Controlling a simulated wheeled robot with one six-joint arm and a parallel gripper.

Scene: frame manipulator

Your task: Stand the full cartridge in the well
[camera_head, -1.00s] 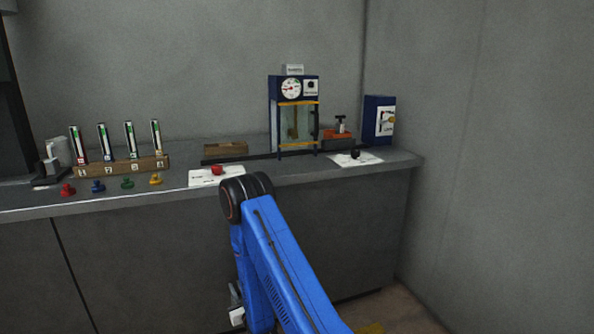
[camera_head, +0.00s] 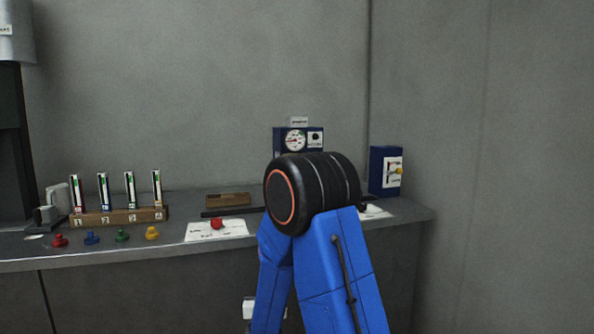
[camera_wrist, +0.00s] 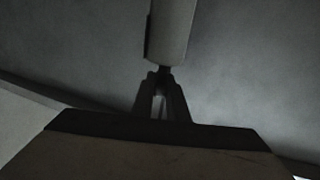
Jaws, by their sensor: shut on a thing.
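My gripper (camera_wrist: 160,100) shows in the wrist view, with its dark fingers shut on a narrow neck below a pale grey cylinder (camera_wrist: 172,30). The cylinder's top runs out of the picture, and no label or fill mark shows on it. I cannot tell whether it is the full cartridge. The head view does not clearly show the gripper. There, several slim tubes (camera_head: 130,190) with dark, green and white markings stand upright in a numbered wooden rack (camera_head: 120,216) on the counter's left. I cannot make out a well.
A blue box (camera_head: 386,171) stands on the right. A red knob (camera_head: 216,224) sits on a white sheet (camera_head: 203,233). A shallow brown tray (camera_head: 228,199) is behind it. Coloured knobs (camera_head: 122,235) line the counter's front left.

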